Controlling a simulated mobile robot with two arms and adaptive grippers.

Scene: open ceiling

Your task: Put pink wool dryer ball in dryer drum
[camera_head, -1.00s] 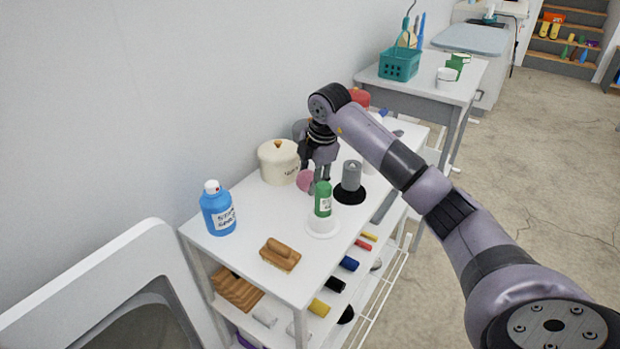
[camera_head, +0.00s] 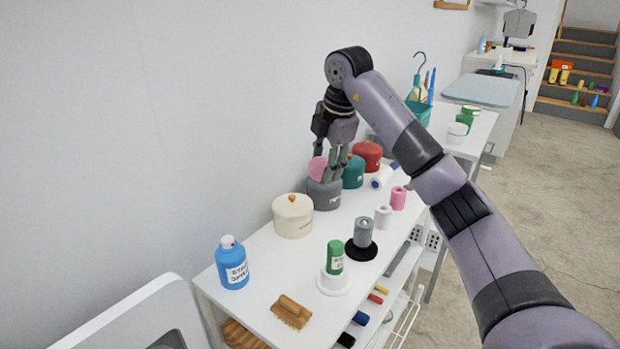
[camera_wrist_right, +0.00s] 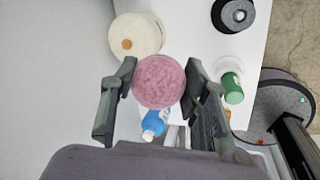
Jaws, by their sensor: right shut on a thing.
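The pink wool dryer ball (camera_head: 318,168) is held by my right gripper (camera_head: 337,172), raised above the white shelf unit's top in the head view. In the right wrist view the ball (camera_wrist_right: 158,82) sits between the two fingers of the gripper (camera_wrist_right: 160,88), which are closed on its sides. My left gripper is not in view.
Open floor (camera_head: 560,190) lies right.

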